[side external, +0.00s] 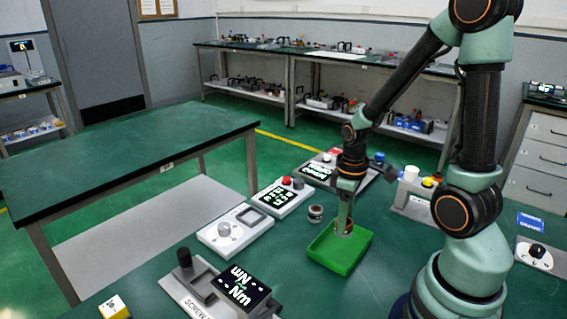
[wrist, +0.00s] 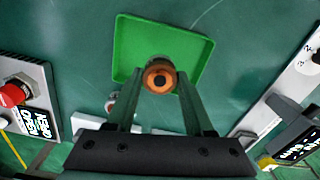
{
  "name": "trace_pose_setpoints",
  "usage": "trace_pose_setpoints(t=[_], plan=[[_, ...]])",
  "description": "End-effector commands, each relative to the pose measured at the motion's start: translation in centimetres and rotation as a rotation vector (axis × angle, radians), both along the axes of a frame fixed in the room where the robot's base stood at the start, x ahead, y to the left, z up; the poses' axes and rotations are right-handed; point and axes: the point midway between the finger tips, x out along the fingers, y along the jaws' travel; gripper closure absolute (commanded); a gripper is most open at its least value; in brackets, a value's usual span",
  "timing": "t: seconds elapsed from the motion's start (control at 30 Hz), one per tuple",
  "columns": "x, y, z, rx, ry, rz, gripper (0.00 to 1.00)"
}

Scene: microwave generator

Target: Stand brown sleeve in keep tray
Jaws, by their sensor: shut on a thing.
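My gripper (side external: 345,222) points down over the green tray (side external: 330,262) and is shut on the brown sleeve (wrist: 160,76). In the wrist view the sleeve is a copper-brown ring with a dark centre, seen end-on between the fingertips, so it looks about upright. It overlaps the near part of the tray (wrist: 128,46) in that view. In the side view the fingers mostly hide the sleeve, and its low end is inside the tray outline. I cannot tell whether it touches the tray floor. The rest of the tray is empty.
A small round metal piece (side external: 316,213) stands just left of the tray. Left of it are a white dial box (side external: 236,232), a box with a red button (side external: 285,198), and a black display (side external: 241,287). Bench right of the tray is clear up to my base.

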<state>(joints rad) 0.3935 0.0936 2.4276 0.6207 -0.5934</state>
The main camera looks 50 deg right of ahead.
Motion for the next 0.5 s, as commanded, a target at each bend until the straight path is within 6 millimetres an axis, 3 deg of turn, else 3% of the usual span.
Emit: trace_pose_setpoints(t=[0.5], plan=[[0.0, 0.0, -4.4, 0.002, 0.002, 0.000, 1.00]])
